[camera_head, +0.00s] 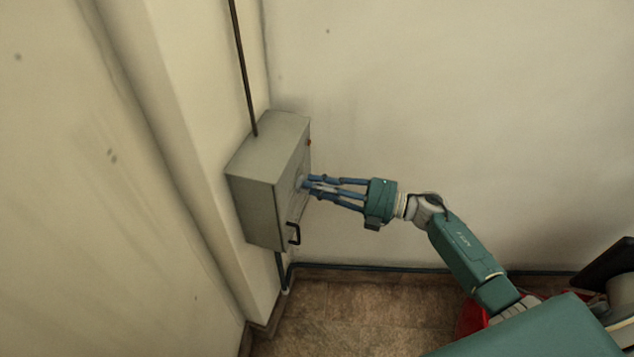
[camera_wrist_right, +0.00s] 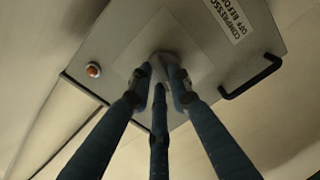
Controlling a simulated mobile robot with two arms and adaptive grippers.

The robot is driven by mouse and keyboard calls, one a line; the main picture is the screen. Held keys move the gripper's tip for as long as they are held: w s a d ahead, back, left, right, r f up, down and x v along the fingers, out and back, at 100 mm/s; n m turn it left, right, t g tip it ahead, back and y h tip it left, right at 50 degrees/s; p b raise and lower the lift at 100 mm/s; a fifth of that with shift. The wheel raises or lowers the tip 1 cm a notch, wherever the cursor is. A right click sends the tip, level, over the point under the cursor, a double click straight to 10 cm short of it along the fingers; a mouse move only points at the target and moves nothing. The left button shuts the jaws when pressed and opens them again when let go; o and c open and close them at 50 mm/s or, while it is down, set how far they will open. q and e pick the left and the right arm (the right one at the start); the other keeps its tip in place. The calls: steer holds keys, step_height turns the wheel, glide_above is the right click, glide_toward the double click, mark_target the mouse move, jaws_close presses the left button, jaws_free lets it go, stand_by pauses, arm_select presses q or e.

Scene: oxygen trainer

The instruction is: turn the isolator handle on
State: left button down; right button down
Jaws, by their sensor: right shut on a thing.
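A grey isolator box (camera_head: 262,182) is fixed to the wall in the head view. Its front panel also fills much of the right wrist view (camera_wrist_right: 118,48). The isolator handle (camera_wrist_right: 164,62) is a pale grey part in the middle of that panel, partly hidden by my fingers; its turn position cannot be told. My right gripper (camera_head: 308,184) reaches the panel from the right in the head view. Its three blue fingers are shut on the handle, and the fingertips close around it in the wrist view (camera_wrist_right: 162,84). My left gripper is not in view.
A black pull handle (camera_head: 294,234) sits low on the box front. An orange-red lamp or button (camera_wrist_right: 93,70) and a partly readable label (camera_wrist_right: 228,14) are on the panel. A dark conduit (camera_head: 243,70) runs up from the box. The wall to the right is bare.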

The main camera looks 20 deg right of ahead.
steer(key=shift+w+d+f+m+p, duration=0.1)
steer(key=shift+m+p, duration=0.65)
steer(key=shift+m, duration=1.7)
steer(key=shift+f+m+p, duration=0.1)
steer(key=shift+m+p, duration=0.6)
steer(key=shift+m, duration=1.7)
steer(key=shift+w+d+f+m+p, duration=0.1)
steer(key=shift+m+p, duration=0.65)
steer(key=shift+m, duration=1.7)
steer(key=shift+a, duration=0.1)
steer(key=c, duration=1.6)
jaws_free()
steer(key=shift+s, duration=0.1)
steer(key=v, duration=1.2)
